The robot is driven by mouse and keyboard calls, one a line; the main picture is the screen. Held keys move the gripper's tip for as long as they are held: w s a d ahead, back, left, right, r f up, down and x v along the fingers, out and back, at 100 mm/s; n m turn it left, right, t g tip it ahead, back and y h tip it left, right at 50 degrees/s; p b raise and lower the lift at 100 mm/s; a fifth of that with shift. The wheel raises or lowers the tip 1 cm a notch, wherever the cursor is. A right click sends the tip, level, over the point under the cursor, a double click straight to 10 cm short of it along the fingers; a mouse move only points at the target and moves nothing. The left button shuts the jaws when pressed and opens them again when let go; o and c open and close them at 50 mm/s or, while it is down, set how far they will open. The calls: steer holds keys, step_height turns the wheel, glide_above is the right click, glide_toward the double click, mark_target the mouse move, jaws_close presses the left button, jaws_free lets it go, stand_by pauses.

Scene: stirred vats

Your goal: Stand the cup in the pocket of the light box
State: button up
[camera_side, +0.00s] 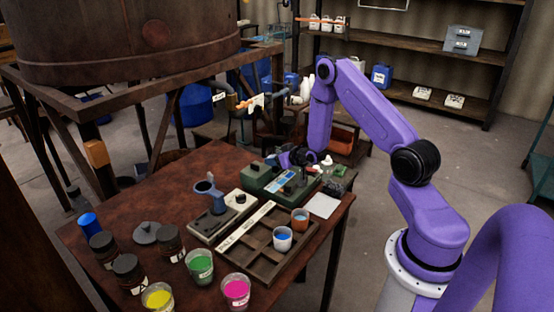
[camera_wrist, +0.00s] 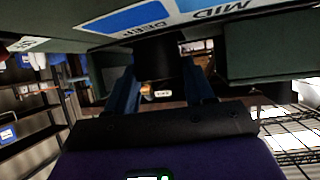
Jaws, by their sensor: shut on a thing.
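The light box, a green case with blue labels (camera_side: 250,184), stands at the back of the brown table. In the wrist view its green face (camera_wrist: 270,60) fills the top, with labels reading DEEP and MID. My gripper (camera_side: 287,158) is low at the back of the box. In the wrist view my gripper (camera_wrist: 158,88) is shut on a dark round thing (camera_wrist: 158,55), close under the box; I cannot tell what it is. A cup with blue content (camera_side: 282,240) and a cup with orange-brown content (camera_side: 300,220) stand in the tray. The pocket is not clear to see.
The dark compartment tray (camera_side: 262,268) is in front of the box. A pale stand with a grey holder (camera_side: 213,200) is left of it. Green (camera_side: 200,266), yellow (camera_side: 158,297) and pink (camera_side: 235,291) cups and several dark jars (camera_side: 130,272) crowd the front left.

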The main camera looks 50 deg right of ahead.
steer(key=shift+f, duration=0.15)
steer(key=o, duration=0.8)
